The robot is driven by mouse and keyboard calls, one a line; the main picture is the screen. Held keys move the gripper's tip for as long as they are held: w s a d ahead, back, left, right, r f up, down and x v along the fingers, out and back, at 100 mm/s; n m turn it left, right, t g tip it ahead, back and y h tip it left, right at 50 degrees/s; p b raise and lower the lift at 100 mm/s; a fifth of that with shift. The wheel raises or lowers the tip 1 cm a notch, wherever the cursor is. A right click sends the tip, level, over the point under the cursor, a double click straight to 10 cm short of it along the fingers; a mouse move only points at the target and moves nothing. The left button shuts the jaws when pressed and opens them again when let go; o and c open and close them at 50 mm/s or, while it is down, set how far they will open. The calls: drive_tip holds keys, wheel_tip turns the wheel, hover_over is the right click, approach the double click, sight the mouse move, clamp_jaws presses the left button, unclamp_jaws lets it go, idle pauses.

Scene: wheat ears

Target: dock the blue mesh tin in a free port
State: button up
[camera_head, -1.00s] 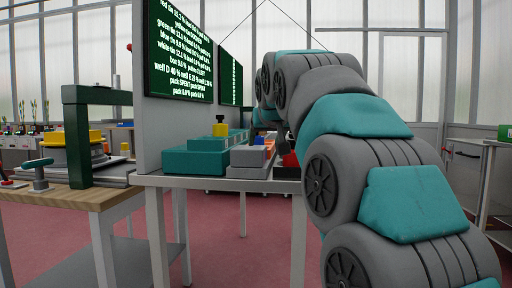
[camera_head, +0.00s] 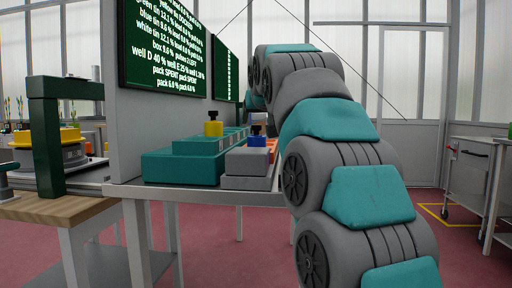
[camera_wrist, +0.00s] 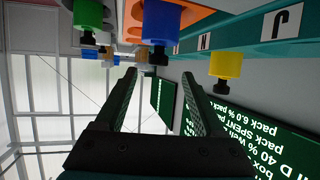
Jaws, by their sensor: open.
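The blue tin (camera_wrist: 162,25), with a dark knob, shows at the top of the wrist view, which is turned upside down. It stands by an orange surface (camera_wrist: 192,17). In the head view a blue patch (camera_head: 257,141) shows beside the grey block, partly hidden. My gripper (camera_wrist: 158,73) is open and empty, its two dark fingers spread apart with the blue tin beyond the tips. The teal dock (camera_head: 185,165) has white port labels, N and J readable in the wrist view. A yellow tin (camera_head: 214,124) stands on the dock. It also shows in the wrist view (camera_wrist: 226,65).
A green tin (camera_wrist: 88,14) stands near the blue one in the wrist view. A grey block (camera_head: 247,160) sits beside the dock. A grey panel with a green text board (camera_head: 163,45) rises behind. A wooden bench (camera_head: 60,207) with a press stands left.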

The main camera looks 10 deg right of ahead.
sight(257, 126)
drive_tip(key=x, duration=0.5)
drive_tip(key=shift+w+d+f, duration=0.1)
drive_tip(key=shift+w+f, duration=0.2)
drive_tip(key=shift+f, duration=0.05)
clamp_jaws()
idle(0.3)
drive_tip(key=shift+r, duration=0.1)
idle(0.8)
